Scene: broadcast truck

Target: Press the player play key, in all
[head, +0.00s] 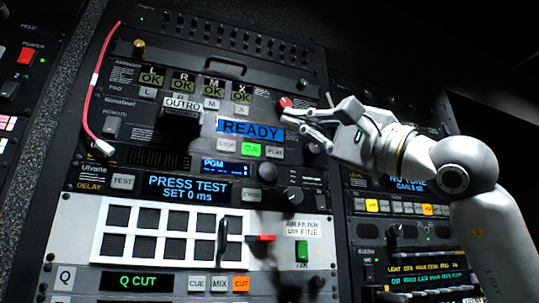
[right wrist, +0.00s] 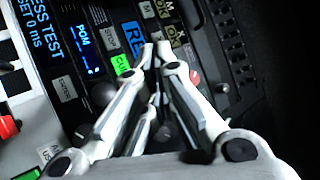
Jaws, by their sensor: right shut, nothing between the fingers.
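The player panel carries a blue READY display (head: 250,129) with a row of keys under it. The play key (head: 275,152) is pale and at the right end of that row. The cue key (head: 252,149) beside it is lit green; the stop key (head: 224,146) is at the left. My right gripper (head: 296,118) is shut and empty, in front of the panel, above and right of the play key in the head view. In the right wrist view the gripper (right wrist: 156,48) covers the play key's area; the green cue key (right wrist: 122,65) shows beside its fingers. My left gripper is out of view.
A red round button (head: 286,102) is close to the right fingertips. Below are a blue PGM display (head: 225,168), knobs (head: 290,198) and a delay unit display (head: 188,188). A red cable (head: 93,85) hangs at the left. Another rack (head: 400,230) stands at right.

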